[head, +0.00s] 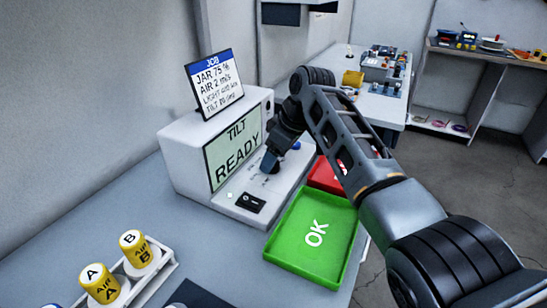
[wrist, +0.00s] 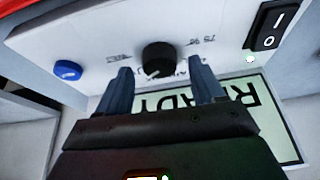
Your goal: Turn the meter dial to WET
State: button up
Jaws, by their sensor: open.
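The meter (head: 183,160) is a white box on the bench, with a pale green screen (head: 235,150) reading TILT READY. Its black round dial (wrist: 158,57) is in the middle of the panel in the wrist view. Small printed labels stand around the dial, upside down and too small to read surely; one looks like 75 %. My gripper (wrist: 161,72) is open, with one blue finger on each side of the dial; I cannot tell whether they touch it. In the head view my gripper (head: 270,164) reaches down to the panel and hides the dial.
A blue button (wrist: 67,70) and a black rocker switch (wrist: 269,28) flank the dial. A green OK tray (head: 283,240) and a red tray (head: 323,177) lie right of the meter. Yellow A and B jars (head: 101,283) stand in a white rack at front left. A job card (head: 214,82) stands on the meter.

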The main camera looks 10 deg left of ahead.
jog(key=shift+a+f, duration=0.2)
jog(key=shift+f, duration=0.4)
jog(key=c, duration=1)
